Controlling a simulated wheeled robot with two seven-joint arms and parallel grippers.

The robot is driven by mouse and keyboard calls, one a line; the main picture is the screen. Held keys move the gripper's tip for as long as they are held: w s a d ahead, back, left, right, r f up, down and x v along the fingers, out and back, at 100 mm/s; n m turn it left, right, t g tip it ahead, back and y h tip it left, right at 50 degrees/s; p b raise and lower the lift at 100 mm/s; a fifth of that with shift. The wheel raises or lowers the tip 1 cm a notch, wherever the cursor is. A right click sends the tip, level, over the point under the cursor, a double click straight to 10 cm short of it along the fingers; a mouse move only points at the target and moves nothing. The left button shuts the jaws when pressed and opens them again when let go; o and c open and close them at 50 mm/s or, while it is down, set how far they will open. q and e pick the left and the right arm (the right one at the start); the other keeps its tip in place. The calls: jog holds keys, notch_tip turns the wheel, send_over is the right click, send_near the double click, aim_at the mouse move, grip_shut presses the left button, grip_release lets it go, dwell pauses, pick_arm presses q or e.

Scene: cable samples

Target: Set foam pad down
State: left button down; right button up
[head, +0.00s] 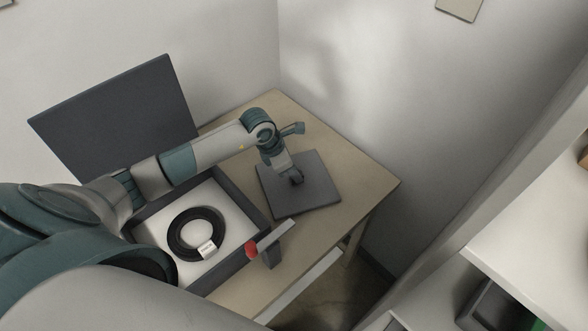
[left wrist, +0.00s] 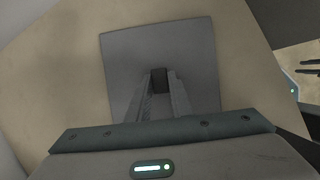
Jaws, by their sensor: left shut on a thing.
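The foam pad (head: 322,186) is a dark grey, flat square over the right part of the table in the head view. It fills the middle of the left wrist view (left wrist: 130,55). My left gripper (head: 296,178) reaches down onto the pad from above. In the left wrist view its two fingers (left wrist: 161,84) are shut on a small dark raised piece at the pad's middle. The pad looks level, at or very near the tabletop; I cannot tell whether it touches.
A dark open case (head: 258,205) with a pale inside stands left of the pad, its lid (head: 120,115) raised. A black cable coil (head: 183,226) with a white tag lies in it. A red-ended grey object (head: 274,238) is at the front. Bare table (head: 358,190) shows right of the pad.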

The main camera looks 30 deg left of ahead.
pick_arm(q)
jog(key=c, duration=2)
grip_release()
jog(key=shift+f, duration=0.15)
jog(key=o, duration=0.4)
jog(key=shift+r, duration=0.2)
jog(key=shift+s+a+r+p, duration=0.15)
jog(key=shift+a+r+p, duration=0.05)
jog(key=shift+r+p, duration=0.35)
jog(key=shift+p+v, duration=2.85)
jog(key=shift+v, duration=2.55)
jog(key=shift+d, duration=0.1)
